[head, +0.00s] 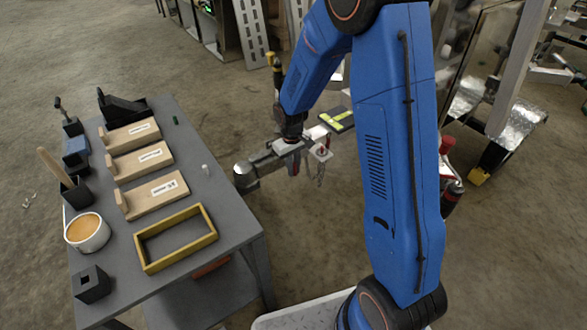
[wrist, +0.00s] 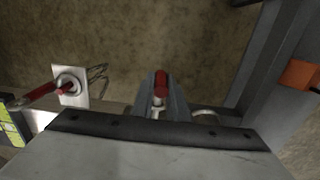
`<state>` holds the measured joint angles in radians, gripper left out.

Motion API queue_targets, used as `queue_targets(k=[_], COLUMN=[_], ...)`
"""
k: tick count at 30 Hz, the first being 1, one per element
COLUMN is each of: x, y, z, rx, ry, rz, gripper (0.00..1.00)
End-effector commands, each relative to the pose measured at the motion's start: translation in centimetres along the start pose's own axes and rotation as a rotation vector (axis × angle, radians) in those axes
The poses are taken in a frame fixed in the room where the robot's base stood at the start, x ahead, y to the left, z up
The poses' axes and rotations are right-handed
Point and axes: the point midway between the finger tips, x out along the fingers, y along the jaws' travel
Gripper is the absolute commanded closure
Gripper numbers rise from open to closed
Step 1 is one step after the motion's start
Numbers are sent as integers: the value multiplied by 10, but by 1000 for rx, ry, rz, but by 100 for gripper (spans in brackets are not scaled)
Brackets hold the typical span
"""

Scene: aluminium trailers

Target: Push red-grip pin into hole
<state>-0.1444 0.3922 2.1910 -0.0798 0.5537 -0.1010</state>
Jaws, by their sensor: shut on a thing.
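My gripper (wrist: 160,88) is shut on the red grip of a pin (wrist: 161,82) in the wrist view. A short pale metal part shows just below the red grip, between the fingers. In the head view my gripper (head: 291,150) is at the grey trailer coupling (head: 262,163), just beyond the edge of the workbench. The pin is too small to make out there. The hole is hidden in both views, so I cannot tell whether the pin's tip is in it.
A pale plate (head: 320,152) with a hanging chain is right of my gripper; the wrist view shows the plate (wrist: 76,98) with a red-handled part. The workbench (head: 195,155) carries wooden blocks, a yellow frame (head: 176,265) and a cup (head: 87,241). An orange block (wrist: 300,75) is at the right.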

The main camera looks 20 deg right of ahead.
Motion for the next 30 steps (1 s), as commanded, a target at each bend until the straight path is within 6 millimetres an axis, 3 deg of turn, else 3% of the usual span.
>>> queue_targets(k=[30], x=[0], y=[0], z=[-8], rx=[0], ry=[0], rz=[0], gripper=[100])
